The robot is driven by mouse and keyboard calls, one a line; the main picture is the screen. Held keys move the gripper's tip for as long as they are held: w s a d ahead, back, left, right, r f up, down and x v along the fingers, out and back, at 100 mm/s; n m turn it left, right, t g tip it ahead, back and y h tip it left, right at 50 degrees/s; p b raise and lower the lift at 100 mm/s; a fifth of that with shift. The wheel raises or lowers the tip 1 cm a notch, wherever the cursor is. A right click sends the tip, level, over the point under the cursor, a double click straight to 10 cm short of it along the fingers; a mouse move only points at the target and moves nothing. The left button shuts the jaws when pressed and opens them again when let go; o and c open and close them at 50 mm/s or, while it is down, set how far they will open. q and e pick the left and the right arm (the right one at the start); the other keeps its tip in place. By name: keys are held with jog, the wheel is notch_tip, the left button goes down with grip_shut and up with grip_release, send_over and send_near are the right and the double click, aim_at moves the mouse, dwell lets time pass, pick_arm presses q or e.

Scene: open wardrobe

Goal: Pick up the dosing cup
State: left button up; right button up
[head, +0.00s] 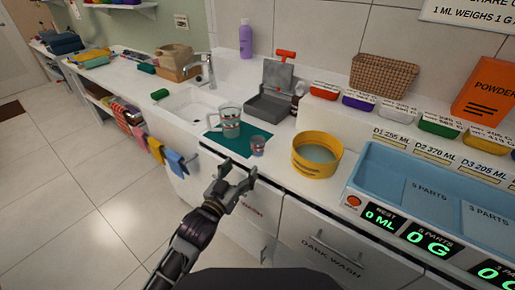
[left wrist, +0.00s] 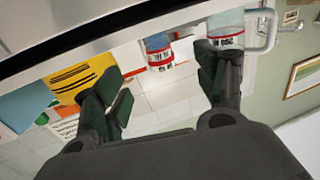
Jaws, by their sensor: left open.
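The dosing cup looks to be the small clear cup (head: 257,146) with a red and white marking, standing on the right edge of a teal mat (head: 228,142). It also shows in the left wrist view (left wrist: 158,52), between and beyond the fingers. My left gripper (head: 238,173) is open and empty, in front of the counter edge and short of the cup, not touching it. Its two dark fingers show spread apart in the left wrist view (left wrist: 160,80). My right gripper is not in view.
A larger clear jug (head: 229,122) with a handle stands on the mat left of the cup. A yellow round tub (head: 316,155) stands close to its right. A sink (head: 187,107) lies to the left, and a blue tray unit (head: 405,178) lies to the right.

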aim_at(254, 151)
pick_arm(q)
jog(key=x, duration=0.3)
jog(key=shift+w, duration=0.2)
jog(key=shift+w+d, duration=0.35)
jog(key=shift+w, duration=0.3)
jog(key=shift+x, duration=1)
jog(key=shift+w+d+b, duration=0.25)
jog(key=shift+w+b, duration=0.05)
jog(key=shift+w, duration=0.1)
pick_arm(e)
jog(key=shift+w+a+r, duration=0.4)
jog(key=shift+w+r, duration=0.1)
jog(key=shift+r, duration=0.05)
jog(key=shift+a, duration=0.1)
